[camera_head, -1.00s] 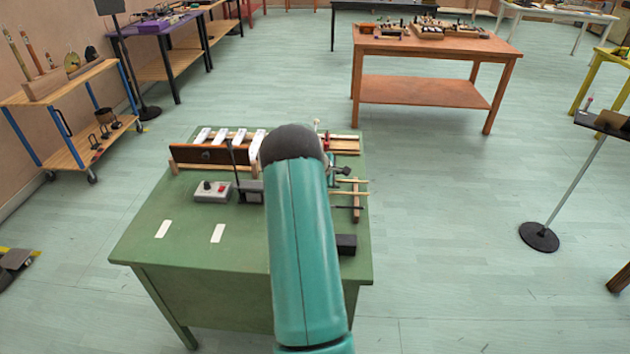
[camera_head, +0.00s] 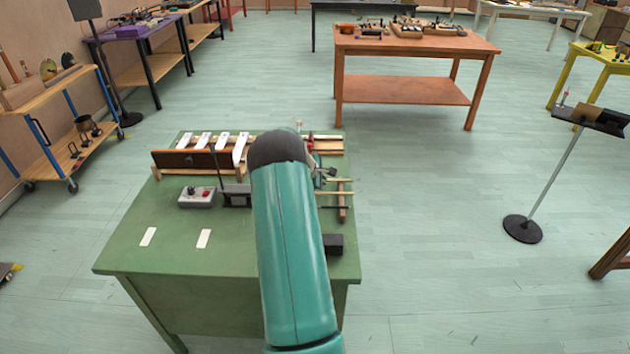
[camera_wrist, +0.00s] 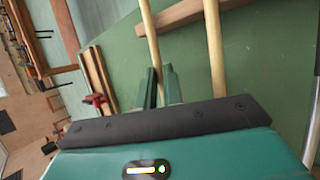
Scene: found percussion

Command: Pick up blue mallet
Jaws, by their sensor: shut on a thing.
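In the wrist view, the two green fingers of my gripper (camera_wrist: 160,86) are shut on a pale wooden mallet handle (camera_wrist: 152,38). The handle runs up out of the picture between them. A second wooden handle (camera_wrist: 214,50) lies to the right, apart from the fingers. No blue mallet head shows, so I cannot tell the held mallet's colour. In the head view, my arm hides most of the gripper. Thin sticks (camera_head: 335,193) lie across a wooden rest (camera_head: 342,207) at the right of the green table (camera_head: 170,240).
A bar instrument with white bars (camera_head: 202,141) and a brown front board (camera_head: 185,160) stands left of my arm. The table's front left is mostly clear.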

